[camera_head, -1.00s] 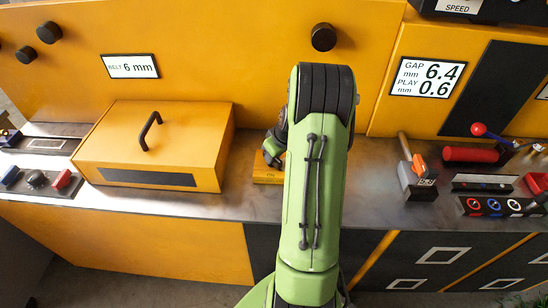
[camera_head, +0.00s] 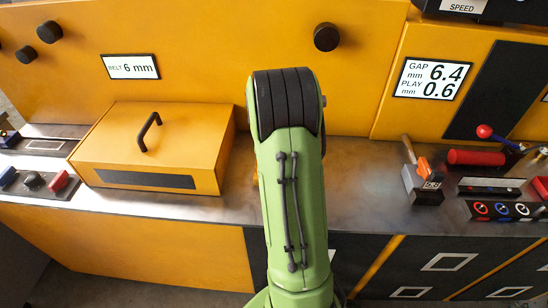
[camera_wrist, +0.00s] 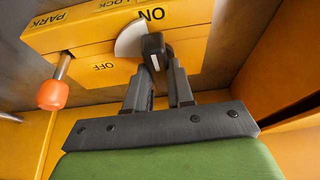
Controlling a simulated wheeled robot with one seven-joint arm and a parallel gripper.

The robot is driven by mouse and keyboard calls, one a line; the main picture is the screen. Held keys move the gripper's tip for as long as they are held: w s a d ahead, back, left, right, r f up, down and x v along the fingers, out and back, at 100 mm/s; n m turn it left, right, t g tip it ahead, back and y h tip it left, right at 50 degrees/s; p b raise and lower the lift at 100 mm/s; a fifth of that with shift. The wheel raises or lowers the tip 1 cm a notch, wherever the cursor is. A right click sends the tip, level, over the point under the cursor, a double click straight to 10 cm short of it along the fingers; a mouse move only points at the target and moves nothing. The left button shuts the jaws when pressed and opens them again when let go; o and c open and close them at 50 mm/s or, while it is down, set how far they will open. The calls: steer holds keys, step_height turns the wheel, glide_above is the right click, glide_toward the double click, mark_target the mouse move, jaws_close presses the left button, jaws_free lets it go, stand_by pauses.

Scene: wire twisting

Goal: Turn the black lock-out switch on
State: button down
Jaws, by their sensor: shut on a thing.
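The black lock-out switch (camera_wrist: 152,43) shows in the wrist view on a yellow box (camera_wrist: 188,50), beside a pale rounded plate (camera_wrist: 130,40). Its handle is just below the ON label (camera_wrist: 152,14), with the OFF label (camera_wrist: 103,66) to its lower left. My gripper (camera_wrist: 158,72) is shut on the switch, its dark fingers at either side of the handle. In the head view, my green arm hides the gripper and switch.
An orange-tipped lever (camera_wrist: 53,94) sticks out of the box near the PARK label, left of my gripper. In the head view, a yellow lidded case (camera_head: 160,155) stands left of my arm, and an orange-handled switch unit (camera_head: 423,180) stands right.

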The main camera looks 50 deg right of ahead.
stand_by(0.6)
steer(key=c, duration=1)
jaws_free()
steer(key=p+v, duration=0.3)
steer(key=v, duration=1.2)
steer(key=shift+a+r+p, duration=0.1)
steer(key=shift+r+p, duration=0.2)
steer(key=shift+r, duration=0.1)
steer(key=shift+w, duration=0.1)
